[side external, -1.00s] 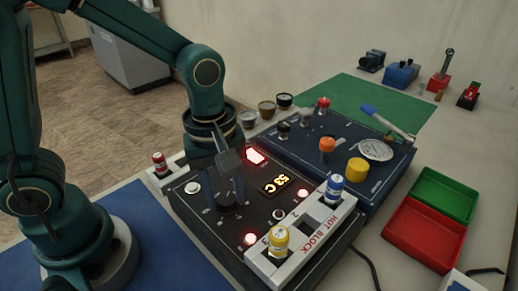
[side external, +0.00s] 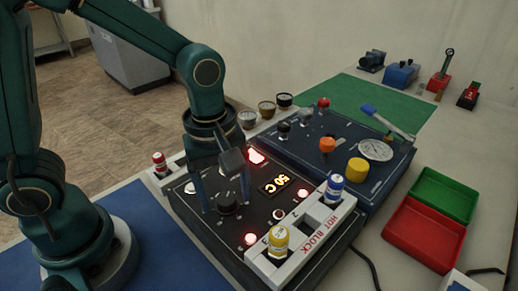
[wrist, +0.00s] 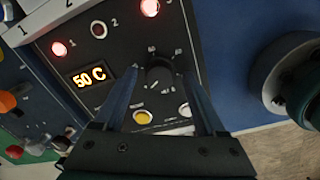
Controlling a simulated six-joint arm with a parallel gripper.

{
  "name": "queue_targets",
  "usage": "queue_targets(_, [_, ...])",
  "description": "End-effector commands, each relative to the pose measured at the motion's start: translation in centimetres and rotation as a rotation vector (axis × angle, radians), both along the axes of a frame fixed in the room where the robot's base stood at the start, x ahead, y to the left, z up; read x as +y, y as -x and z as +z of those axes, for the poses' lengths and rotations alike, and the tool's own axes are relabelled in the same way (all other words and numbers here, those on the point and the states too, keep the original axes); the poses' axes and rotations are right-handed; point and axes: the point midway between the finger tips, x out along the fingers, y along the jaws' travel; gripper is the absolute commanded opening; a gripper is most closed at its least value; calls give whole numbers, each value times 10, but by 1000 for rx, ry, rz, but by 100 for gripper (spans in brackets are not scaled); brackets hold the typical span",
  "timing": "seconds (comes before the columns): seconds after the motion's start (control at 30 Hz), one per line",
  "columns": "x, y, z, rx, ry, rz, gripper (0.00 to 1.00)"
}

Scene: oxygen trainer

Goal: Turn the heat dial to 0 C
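The heat dial (side external: 228,205) is a black knob on the dark heater panel; in the wrist view, the dial (wrist: 159,77) has number marks around it. My gripper (side external: 225,199) points down over it. In the wrist view, my gripper's (wrist: 161,82) two fingers are spread on either side of the dial, with gaps to it. The gripper is open and holds nothing.
The white hot block (side external: 300,238) holds a yellow-capped vial (side external: 278,240) and a blue-capped vial (side external: 334,188). Lit red lamps sit on the panel. A second dark panel (side external: 395,177) with knobs and a gauge stands behind. Red and green trays (side external: 424,235) lie at right.

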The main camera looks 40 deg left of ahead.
Motion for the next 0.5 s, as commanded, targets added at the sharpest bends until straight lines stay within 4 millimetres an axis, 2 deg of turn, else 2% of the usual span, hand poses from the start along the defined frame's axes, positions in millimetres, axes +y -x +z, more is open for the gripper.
queue_targets(0.13, [0, 0, 6, -3, 0, 0, 73])
queue_targets(0.5, [1, 1, 48, -4, 1, 0, 73])
